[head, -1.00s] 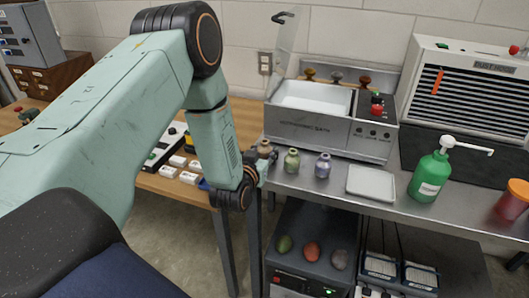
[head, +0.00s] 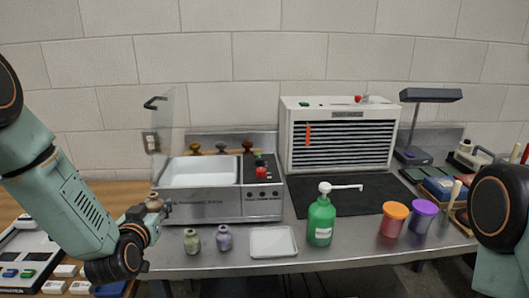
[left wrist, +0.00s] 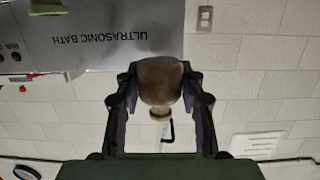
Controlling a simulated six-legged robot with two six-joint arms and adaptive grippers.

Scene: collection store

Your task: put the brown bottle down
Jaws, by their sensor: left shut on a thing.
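The brown bottle (head: 154,201) is small and held at the left end of the steel bench (head: 190,262), in front of the ultrasonic bath's left corner. My left gripper (head: 160,208) is shut on it. In the left wrist view the brown bottle (left wrist: 160,80) sits between the two dark fingers (left wrist: 160,98); that picture is upside down. I cannot tell whether its base touches the bench. My right arm shows at the right edge of the head view, its gripper out of view.
A green bottle (head: 192,240) and a purple-grey bottle (head: 224,238) stand just right of the gripper. The ultrasonic bath (head: 222,190) stands behind.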

